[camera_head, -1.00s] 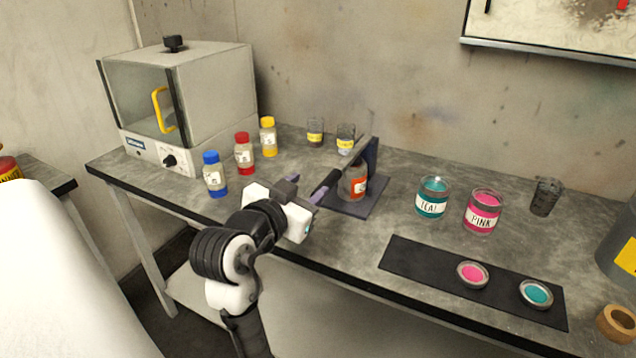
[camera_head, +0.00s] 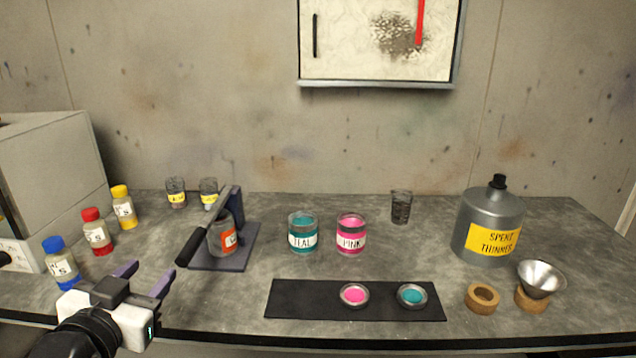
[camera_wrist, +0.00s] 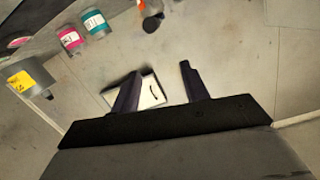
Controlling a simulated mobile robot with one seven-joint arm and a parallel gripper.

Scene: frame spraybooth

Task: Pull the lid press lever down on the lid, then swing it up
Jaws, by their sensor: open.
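The lid press (camera_head: 236,262) stands left of the middle of the bench in the head view. Its lever (camera_head: 205,228) slants down toward the front left and ends in a black grip. A can with an orange label (camera_head: 228,238) sits in the press under the lever; the lever and frame hide its top, so I cannot tell how the lid sits. My gripper (camera_head: 146,275) is open and empty, in front and to the left of the lever grip, apart from it. In the wrist view my gripper (camera_wrist: 158,88) shows its two dark fingers spread, with nothing between them.
Teal (camera_head: 303,234) and pink (camera_head: 351,236) cans stand right of the press. A black mat (camera_head: 300,300) holds two lids. Capped bottles (camera_head: 97,234) stand left, near my gripper. A spent thinner jug (camera_head: 488,228) stands at the right.

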